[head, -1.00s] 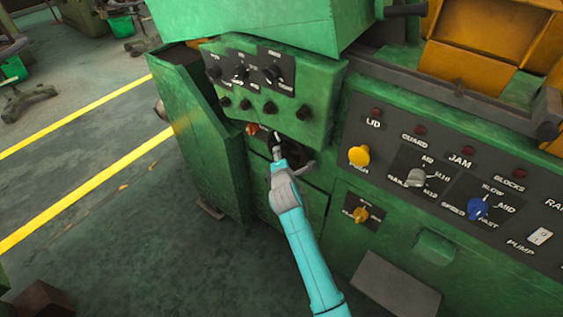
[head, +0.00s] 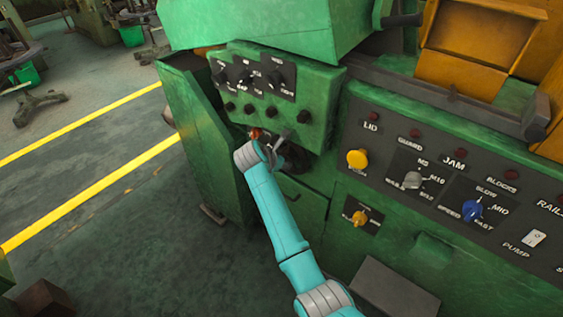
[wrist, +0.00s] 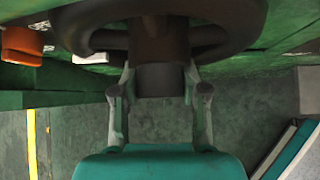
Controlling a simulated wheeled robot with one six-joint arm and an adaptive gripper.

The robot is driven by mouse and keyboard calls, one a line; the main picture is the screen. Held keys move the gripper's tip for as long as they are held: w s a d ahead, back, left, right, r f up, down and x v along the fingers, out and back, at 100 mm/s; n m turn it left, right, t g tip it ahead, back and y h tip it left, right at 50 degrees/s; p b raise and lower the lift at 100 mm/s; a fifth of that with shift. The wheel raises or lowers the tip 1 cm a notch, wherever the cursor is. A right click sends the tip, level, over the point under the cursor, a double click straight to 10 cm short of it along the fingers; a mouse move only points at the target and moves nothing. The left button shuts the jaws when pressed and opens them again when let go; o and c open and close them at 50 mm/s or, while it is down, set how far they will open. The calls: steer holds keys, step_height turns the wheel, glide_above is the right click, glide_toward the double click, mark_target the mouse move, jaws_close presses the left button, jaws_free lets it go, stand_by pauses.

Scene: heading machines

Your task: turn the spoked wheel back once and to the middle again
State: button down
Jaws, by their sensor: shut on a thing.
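The dark spoked wheel (wrist: 235,30) fills the top of the wrist view, with its rim curving to both sides of a thick dark post. In the head view only a dark part of the wheel (head: 297,158) shows, under the knob box; my arm hides much of it. My gripper (wrist: 159,75) has one finger on each side of the dark post and is shut on this part of the wheel. In the head view my gripper (head: 278,145) is small and partly hidden by my wrist. I cannot tell the wheel's exact angle.
A knob box (head: 275,90) overhangs the wheel. A red-orange knob (head: 255,133) sits close by at left. The labelled panel (head: 440,185) with a yellow button and selector knobs is to the right. Open floor (head: 120,245) lies left.

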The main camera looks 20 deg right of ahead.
steer(key=n+g+h, duration=0.2)
steer(key=g+h, duration=0.1)
steer(key=g, duration=0.1)
steer(key=shift+d+n, duration=0.1)
steer(key=shift+n, duration=0.3)
stand_by(0.4)
steer(key=c, duration=0.6)
jaws_free()
steer(key=shift+w, duration=0.1)
steer(key=v, duration=1.2)
steer(key=shift+w+f, duration=0.1)
steer(key=shift+w, duration=0.15)
